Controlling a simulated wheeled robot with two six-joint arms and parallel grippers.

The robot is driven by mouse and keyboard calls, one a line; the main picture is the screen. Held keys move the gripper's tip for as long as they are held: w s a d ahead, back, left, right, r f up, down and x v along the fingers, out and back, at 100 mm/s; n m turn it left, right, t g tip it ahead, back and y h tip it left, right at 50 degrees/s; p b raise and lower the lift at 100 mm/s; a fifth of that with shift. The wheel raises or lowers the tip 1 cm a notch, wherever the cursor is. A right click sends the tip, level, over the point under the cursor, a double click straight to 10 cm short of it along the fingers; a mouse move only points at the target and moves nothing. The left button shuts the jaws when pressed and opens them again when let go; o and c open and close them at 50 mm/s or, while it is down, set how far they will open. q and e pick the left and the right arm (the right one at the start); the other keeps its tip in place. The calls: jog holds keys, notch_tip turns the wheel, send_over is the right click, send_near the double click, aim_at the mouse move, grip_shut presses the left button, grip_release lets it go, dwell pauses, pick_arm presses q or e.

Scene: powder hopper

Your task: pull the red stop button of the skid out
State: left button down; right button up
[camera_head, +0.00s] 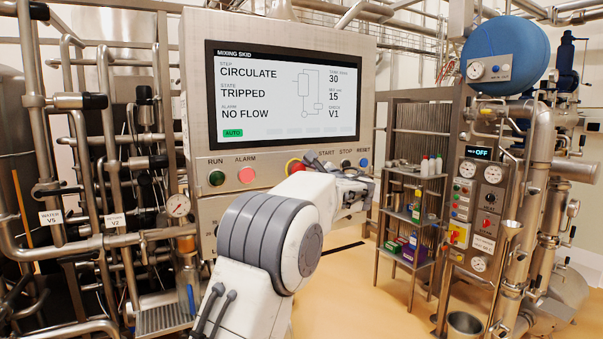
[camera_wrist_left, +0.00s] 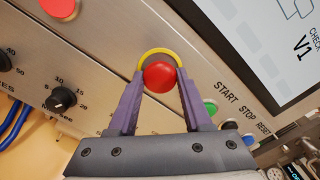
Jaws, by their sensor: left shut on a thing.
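The red stop button (camera_head: 296,167) with its yellow collar sits on the lower strip of the mixing skid panel (camera_head: 277,175). My left arm partly hides it in the head view. In the left wrist view the red button (camera_wrist_left: 159,75) shows as a round red cap, with the yellow collar (camera_wrist_left: 158,53) around it against the panel. My left gripper (camera_wrist_left: 160,84) has one purple finger on each side of the cap, and it is shut on the button. In the head view my left gripper (camera_head: 307,162) is at the panel, largely behind my arm. My right gripper is not in view.
The screen (camera_head: 283,95) above reads CIRCULATE, TRIPPED, NO FLOW. A green RUN button (camera_head: 217,178) and a red ALARM lamp (camera_head: 247,175) lie left of the stop button. START, STOP and RESET controls (camera_head: 363,163) lie close on its right. Pipes and valves flank the panel.

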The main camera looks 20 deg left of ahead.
pick_arm(q)
jog(key=shift+b+v, duration=0.8)
jog(key=shift+b, duration=0.2)
jog(key=shift+f, duration=0.1)
jog(key=shift+c, duration=1.9)
grip_release()
jog(key=shift+o, duration=0.4)
jog(key=shift+d, duration=0.1)
